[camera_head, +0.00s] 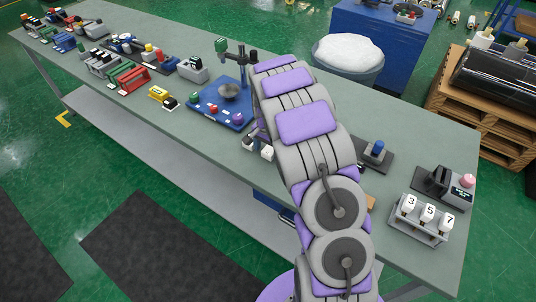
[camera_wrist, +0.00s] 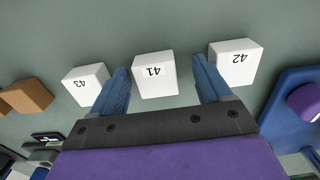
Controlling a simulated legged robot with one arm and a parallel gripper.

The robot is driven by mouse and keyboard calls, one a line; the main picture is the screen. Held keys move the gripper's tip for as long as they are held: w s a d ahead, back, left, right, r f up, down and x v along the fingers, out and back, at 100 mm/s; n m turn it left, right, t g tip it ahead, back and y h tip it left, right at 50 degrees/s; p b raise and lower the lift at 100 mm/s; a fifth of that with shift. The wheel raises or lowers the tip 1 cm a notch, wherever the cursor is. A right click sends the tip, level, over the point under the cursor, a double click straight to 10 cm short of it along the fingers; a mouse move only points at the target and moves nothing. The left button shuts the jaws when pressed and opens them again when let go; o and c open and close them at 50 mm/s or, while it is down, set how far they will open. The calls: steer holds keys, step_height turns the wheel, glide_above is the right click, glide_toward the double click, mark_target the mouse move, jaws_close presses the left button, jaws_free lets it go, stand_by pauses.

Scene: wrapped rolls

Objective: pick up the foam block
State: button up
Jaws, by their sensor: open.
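In the wrist view, three white blocks stand in a row on the grey-green bench: block 43 (camera_wrist: 86,86), block 41 (camera_wrist: 155,75) and block 42 (camera_wrist: 235,62). A plain tan block (camera_wrist: 27,97) is at the far left. I cannot tell by look which one is the foam block. My gripper (camera_wrist: 161,64) is open, its blue fingers on either side of block 41 in the picture. Contact is not clear. In the head view my arm hides most of the gripper; one white block (camera_head: 267,153) shows beside it.
On the long bench (camera_head: 215,140), a blue tray (camera_head: 221,118) with a bowl and small items stands left of my arm. A white-filled bin (camera_head: 348,55) is behind.

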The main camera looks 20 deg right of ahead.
steer(key=shift+d, duration=0.7)
steer(key=c, duration=0.7)
steer(key=shift+a, duration=0.6)
steer(key=c, duration=0.4)
steer(key=shift+d+r, duration=0.1)
